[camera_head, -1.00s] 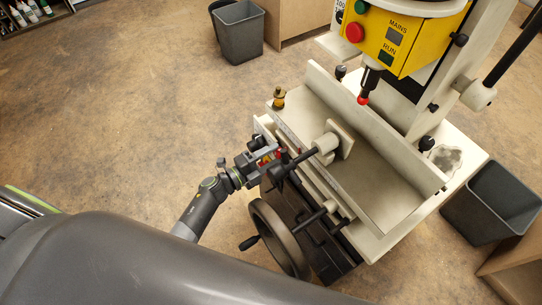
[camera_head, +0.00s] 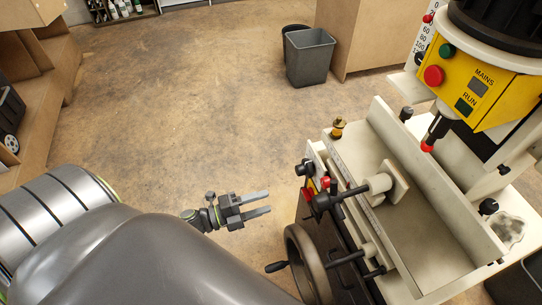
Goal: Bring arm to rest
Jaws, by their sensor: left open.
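My left gripper (camera_head: 256,204) is open and empty, with its two grey fingers pointing right over the bare floor. It is left of the milling machine (camera_head: 408,215) and apart from it. A gap of floor shows between the fingertips and the machine's black and red parts (camera_head: 318,186). My right gripper does not show.
The machine has a handwheel (camera_head: 307,265), a clamp screw (camera_head: 345,194) and a yellow control box (camera_head: 475,85). A grey bin (camera_head: 310,57) stands at the back near a wooden cabinet (camera_head: 368,35). Wooden shelving (camera_head: 38,75) is at the left. The floor between is clear.

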